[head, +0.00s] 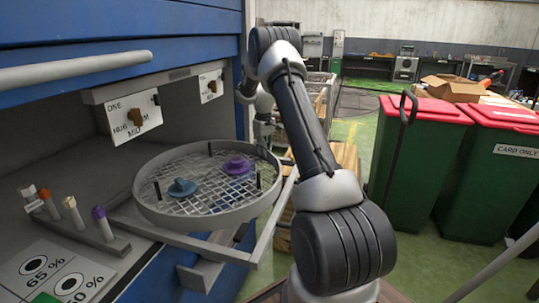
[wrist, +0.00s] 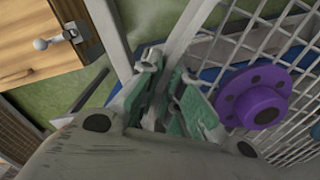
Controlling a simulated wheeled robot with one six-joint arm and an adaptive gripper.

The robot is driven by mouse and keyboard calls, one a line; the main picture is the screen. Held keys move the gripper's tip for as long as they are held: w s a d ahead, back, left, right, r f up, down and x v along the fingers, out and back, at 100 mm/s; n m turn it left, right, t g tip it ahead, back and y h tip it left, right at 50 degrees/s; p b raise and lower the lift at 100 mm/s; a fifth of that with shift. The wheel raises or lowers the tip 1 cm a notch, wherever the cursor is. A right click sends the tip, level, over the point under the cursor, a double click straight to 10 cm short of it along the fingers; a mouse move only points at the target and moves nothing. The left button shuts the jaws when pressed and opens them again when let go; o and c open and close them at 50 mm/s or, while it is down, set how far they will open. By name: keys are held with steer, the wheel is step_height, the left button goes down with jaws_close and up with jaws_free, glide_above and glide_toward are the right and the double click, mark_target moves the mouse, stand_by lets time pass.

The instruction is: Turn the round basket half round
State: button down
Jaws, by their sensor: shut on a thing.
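The round basket (head: 165,216) is a shallow grey ring with a wire mesh floor, resting on a grey frame that juts out of the blue cabinet. A blue knobbed disc (head: 182,188) lies on the mesh at left and a purple one (head: 238,165) at the far right. Short dark posts stand inside the rim. My gripper (head: 264,132) is at the far right rim. In the wrist view my gripper (wrist: 172,98) is shut on the basket's rim (wrist: 190,30), with the purple disc (wrist: 254,100) just right of the fingers. The exact grip is partly hidden by the fingers.
A rack with several coloured-cap tubes (head: 90,228) stands left of the basket. The cabinet's opening and hanging cards (head: 133,118) lie behind it. Green bins with red lids (head: 425,150) stand at right. A wooden unit (wrist: 35,40) shows in the wrist view.

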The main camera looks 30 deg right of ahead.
mark_target(249, 144)
steer(key=w+n, duration=0.1)
steer(key=w, duration=0.2)
steer(key=w+a+n, duration=0.1)
steer(key=w, duration=0.2)
steer(key=shift+w+a+n, duration=0.1)
steer(key=shift+a+n, duration=0.1)
steer(key=shift+n, duration=0.1)
steer(key=shift+w+a+n, duration=0.3)
steer(key=shift+w+n, duration=0.05)
steer(key=shift+w, duration=0.3)
steer(key=shift+w+a+n, duration=0.25)
steer(key=shift+w+n, duration=0.1)
steer(key=shift+w, duration=0.3)
steer(key=c, duration=1.6)
jaws_free()
